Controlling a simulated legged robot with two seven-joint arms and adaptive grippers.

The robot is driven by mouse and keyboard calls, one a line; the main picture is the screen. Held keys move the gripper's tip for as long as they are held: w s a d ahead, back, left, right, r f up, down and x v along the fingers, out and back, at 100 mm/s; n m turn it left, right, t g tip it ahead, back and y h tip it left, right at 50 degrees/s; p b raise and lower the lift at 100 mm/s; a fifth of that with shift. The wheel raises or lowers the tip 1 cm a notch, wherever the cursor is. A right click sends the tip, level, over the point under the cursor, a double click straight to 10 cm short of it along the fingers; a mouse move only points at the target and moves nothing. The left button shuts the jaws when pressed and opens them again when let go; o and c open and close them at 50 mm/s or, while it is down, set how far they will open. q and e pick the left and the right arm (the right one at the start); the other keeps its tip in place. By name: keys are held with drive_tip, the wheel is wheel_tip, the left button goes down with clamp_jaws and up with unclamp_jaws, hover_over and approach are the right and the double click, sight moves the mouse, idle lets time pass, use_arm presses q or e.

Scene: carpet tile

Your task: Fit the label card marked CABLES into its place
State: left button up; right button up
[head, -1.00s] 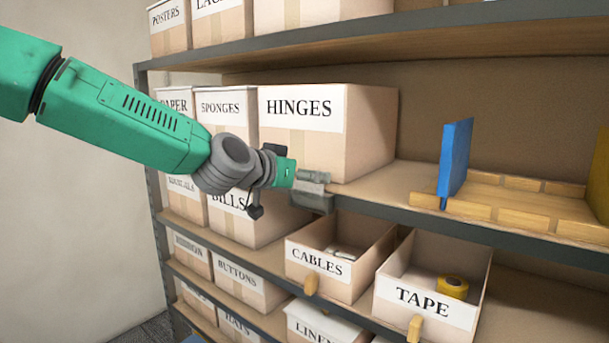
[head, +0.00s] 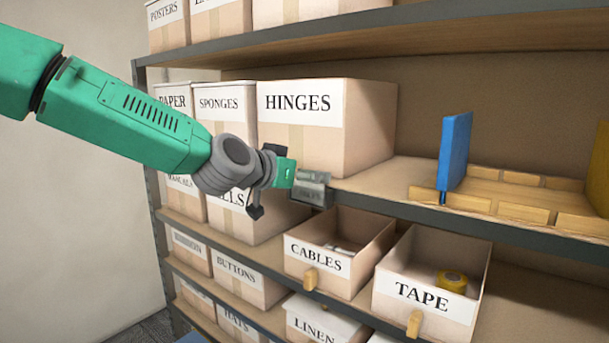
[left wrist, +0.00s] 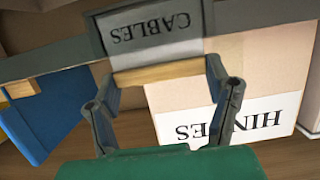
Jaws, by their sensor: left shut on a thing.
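The label card marked CABLES (left wrist: 155,35) shows upside down in the left wrist view, grey with dark letters. It lies within a dark grey holder (left wrist: 97,38) on the shelf edge, between its side rails. A tan strip (left wrist: 158,73) runs along the card's edge nearest my gripper. My left gripper (left wrist: 162,78) is shut on this strip, one finger at each end. In the head view my left gripper (head: 296,180) is at the holder (head: 311,190), below the HINGES box. Whether the card is fully seated I cannot tell. My right gripper is not in view.
The HINGES box (head: 330,125) stands just behind the holder. A blue panel (head: 454,155) stands upright on the shelf to the right, beside low wooden blocks (head: 495,207). Open CABLES (head: 318,262) and TAPE (head: 422,293) bins sit on the shelf below.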

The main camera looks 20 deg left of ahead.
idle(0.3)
use_arm(q)
drive_tip(key=o, duration=1)
drive_tip(key=shift+c, duration=0.2)
drive_tip(key=shift+s, duration=0.1)
drive_tip(key=v, duration=1.2)
drive_tip(key=s+f+n+g+y+b, duration=0.1)
drive_tip(key=s+f+g, duration=0.15)
drive_tip(key=f, duration=0.95)
drive_tip(key=s+f+g+y+b, duration=0.15)
drive_tip(key=s+f, duration=0.25)
drive_tip(key=f, duration=0.8)
drive_tip(key=s+f+n+g, duration=0.1)
drive_tip(key=s+f+g, duration=0.2)
drive_tip(key=f, duration=0.9)
drive_tip(key=s+a+f+g+y+b, duration=0.1)
drive_tip(key=s+a+f+g, duration=0.1)
drive_tip(key=s+f, duration=0.8)
drive_tip(key=s+a+f+n+g+y+b, duration=0.1)
drive_tip(key=s+f+g, duration=0.3)
drive_tip(key=s+f, duration=0.7)
drive_tip(key=s+a, duration=0.1)
drive_tip(key=s, duration=0.4)
drive_tip(key=shift+a, duration=0.15)
